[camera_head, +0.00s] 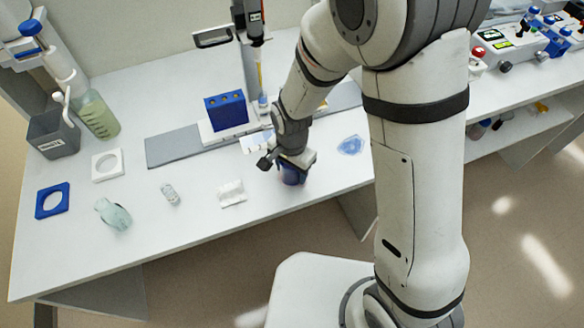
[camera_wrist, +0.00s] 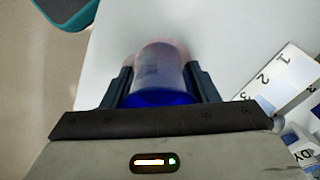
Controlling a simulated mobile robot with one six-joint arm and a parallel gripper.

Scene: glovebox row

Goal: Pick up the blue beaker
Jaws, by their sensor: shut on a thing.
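The blue beaker (camera_head: 293,175) is at the front middle of the white bench, under my gripper (camera_head: 290,163). In the wrist view the beaker (camera_wrist: 160,72) is a see-through cup with a deep blue part nearest the palm. It sits between the two dark fingers of my gripper (camera_wrist: 160,85), one finger against each side. The gripper is shut on it. The beaker's base is hard to make out, and I cannot tell whether it touches the bench.
The white bench (camera_head: 75,255) has a blue square ring (camera_head: 41,209), a white square ring (camera_head: 95,165), a glass flask (camera_head: 113,214), a small vial (camera_head: 170,194) and a white packet (camera_head: 232,194) to the left. Behind stands a blue block (camera_head: 227,110). A blue patch (camera_head: 351,145) lies right.

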